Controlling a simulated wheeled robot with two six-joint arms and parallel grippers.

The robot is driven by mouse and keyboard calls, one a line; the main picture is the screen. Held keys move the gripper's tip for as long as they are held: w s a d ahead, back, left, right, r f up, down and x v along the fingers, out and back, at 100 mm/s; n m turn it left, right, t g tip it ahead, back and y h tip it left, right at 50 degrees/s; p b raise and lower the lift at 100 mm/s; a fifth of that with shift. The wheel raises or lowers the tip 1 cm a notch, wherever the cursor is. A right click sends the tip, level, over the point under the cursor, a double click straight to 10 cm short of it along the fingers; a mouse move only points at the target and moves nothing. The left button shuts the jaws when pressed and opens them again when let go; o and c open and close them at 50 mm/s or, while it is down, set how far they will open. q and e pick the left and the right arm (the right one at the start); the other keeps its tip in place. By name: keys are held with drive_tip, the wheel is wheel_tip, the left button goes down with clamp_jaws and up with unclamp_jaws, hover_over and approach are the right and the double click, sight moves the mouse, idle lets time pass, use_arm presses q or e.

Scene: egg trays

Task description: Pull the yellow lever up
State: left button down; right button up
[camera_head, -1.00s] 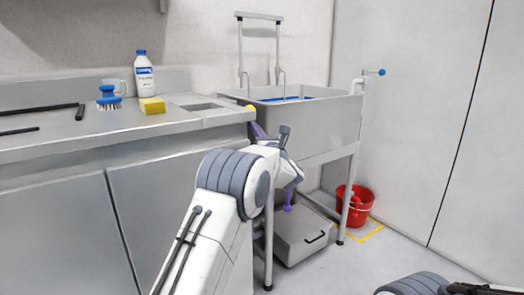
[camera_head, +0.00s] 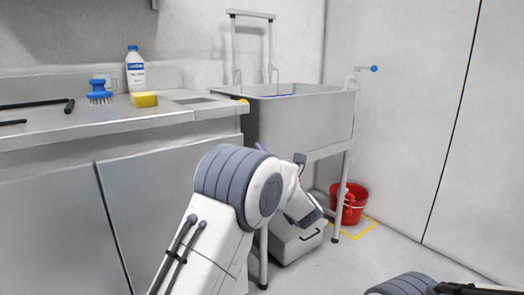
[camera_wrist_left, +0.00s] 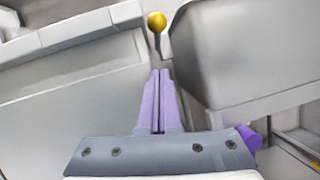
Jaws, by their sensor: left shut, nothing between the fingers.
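The yellow lever shows as a yellow ball knob (camera_head: 243,100) at the right end of the counter, beside the sink. In the left wrist view the yellow knob (camera_wrist_left: 157,21) sits on a short dark stem in the gap between counter and sink. My left gripper (camera_wrist_left: 159,73) has its purple fingers together, with nothing between them. The fingertips point toward the knob and are apart from it in the picture. In the head view my left arm hides most of the left gripper (camera_head: 262,147); only a bit of purple shows below the knob. My right gripper is not in view.
The metal counter (camera_head: 120,128) holds a blue brush (camera_head: 100,92), a white bottle (camera_head: 136,72) and a yellow sponge (camera_head: 144,99). The grey sink (camera_head: 310,118) stands to the right. A red bucket (camera_head: 350,204) is on the floor, where space is open.

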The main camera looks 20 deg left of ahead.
use_arm(q)
drive_tip(key=s+d+m+t+h+p, duration=0.1)
drive_tip(key=s+d+m+h+p, duration=0.15)
drive_tip(key=d+m+h, duration=1.45)
drive_tip(key=s+d+f+m+g+h+p, duration=0.1)
drive_tip(key=s+d+f+m+g, duration=0.15)
drive_tip(key=s+m, duration=0.3)
drive_tip(key=s+d+f+m+g+h+p, duration=0.1)
drive_tip(key=s+d+f+m+g+h, duration=0.15)
drive_tip(key=s+d+m, duration=0.35)
drive_tip(key=s+f+m+g+p, duration=0.1)
drive_tip(key=s+f+m+g, duration=0.15)
drive_tip(key=s+m, duration=0.35)
drive_tip(key=s+f+m+g, duration=0.2)
drive_tip(key=s+m+g, duration=0.2)
drive_tip(key=s, duration=0.3)
drive_tip(key=s+a+f+m+g+y, duration=0.1)
drive_tip(key=s+a+m, duration=0.2)
drive_tip(key=s, duration=0.3)
drive_tip(key=s+a+f+m+g+y+p, duration=0.1)
drive_tip(key=s+a+m+g+y, duration=0.1)
drive_tip(key=s+a+m, duration=0.2)
drive_tip(key=s+a+f+m+g+y, duration=0.1)
drive_tip(key=s+a+m+g, duration=0.1)
drive_tip(key=s, duration=0.6)
drive_tip(key=shift+s+a+f+m, duration=0.2)
drive_tip(key=shift+s+a+m, duration=0.2)
drive_tip(key=shift+a+m, duration=0.6)
